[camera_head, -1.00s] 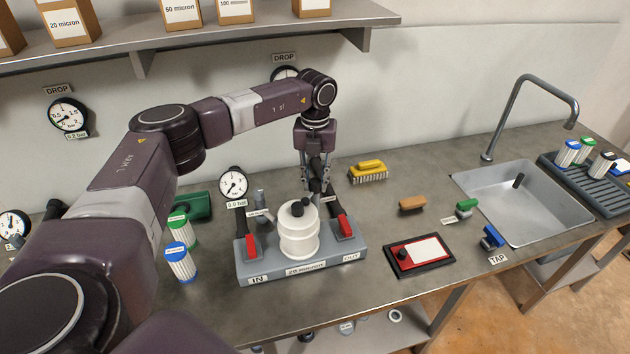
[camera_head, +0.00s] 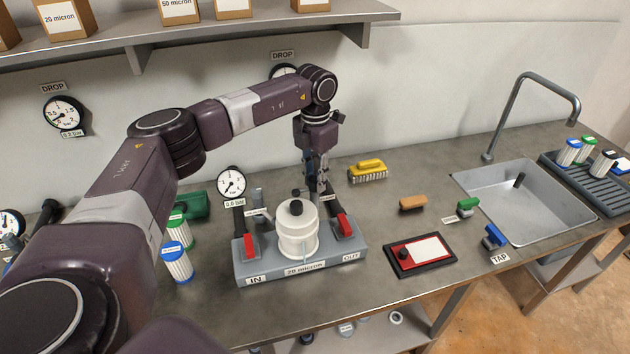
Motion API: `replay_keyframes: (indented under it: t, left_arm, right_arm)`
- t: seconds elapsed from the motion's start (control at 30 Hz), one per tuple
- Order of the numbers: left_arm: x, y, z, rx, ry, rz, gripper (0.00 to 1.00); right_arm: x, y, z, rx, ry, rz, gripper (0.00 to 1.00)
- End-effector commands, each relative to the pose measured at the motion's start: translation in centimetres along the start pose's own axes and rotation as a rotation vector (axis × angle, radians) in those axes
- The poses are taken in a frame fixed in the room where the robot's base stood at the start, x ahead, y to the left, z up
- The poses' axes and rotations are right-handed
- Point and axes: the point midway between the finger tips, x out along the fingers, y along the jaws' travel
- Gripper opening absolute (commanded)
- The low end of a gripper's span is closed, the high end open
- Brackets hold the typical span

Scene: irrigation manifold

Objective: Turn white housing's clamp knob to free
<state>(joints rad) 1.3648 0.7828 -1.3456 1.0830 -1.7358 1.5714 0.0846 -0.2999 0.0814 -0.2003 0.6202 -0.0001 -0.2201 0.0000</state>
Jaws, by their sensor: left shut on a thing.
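The white housing (camera_head: 298,235) stands upright on the grey manifold block (camera_head: 300,267), with a black knob (camera_head: 296,208) on its lid. A small dark piece (camera_head: 297,192), which looks like part of the clamp, shows just behind the lid. My left gripper (camera_head: 317,190) points down at the back right of the housing. It is shut on what looks like the clamp knob, mostly hidden by the fingers and the housing. My right gripper is not in view.
Red valve handles (camera_head: 249,245) and (camera_head: 344,225) flank the housing. A gauge (camera_head: 231,183) stands behind left. Blue-capped (camera_head: 178,263) and green-capped cartridges are at left. A red-and-black tray (camera_head: 420,253), brushes and the sink (camera_head: 525,205) lie right.

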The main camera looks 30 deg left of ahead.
Motion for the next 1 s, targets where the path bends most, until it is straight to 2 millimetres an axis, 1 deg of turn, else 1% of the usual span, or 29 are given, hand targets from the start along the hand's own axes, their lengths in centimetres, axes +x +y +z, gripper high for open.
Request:
replay_keyframes:
  t: [0.3,0.6,0.8,1.0]
  left_arm:
    - [0.1,-0.1,-0.1,0.3,0.001,-0.001,0.0]
    - [0.1,-0.1,-0.1,0.564,0.001,0.0,0.0]
    - [0.0,-0.1,-0.1,0.699,0.002,0.001,0.0]
    - [0.0,0.0,-0.1,0.786,0.002,0.001,0.0]
  right_arm:
    - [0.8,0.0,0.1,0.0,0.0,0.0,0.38]
    - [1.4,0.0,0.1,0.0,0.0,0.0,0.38]
    - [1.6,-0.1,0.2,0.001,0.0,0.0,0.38]
    - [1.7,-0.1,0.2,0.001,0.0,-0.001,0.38]
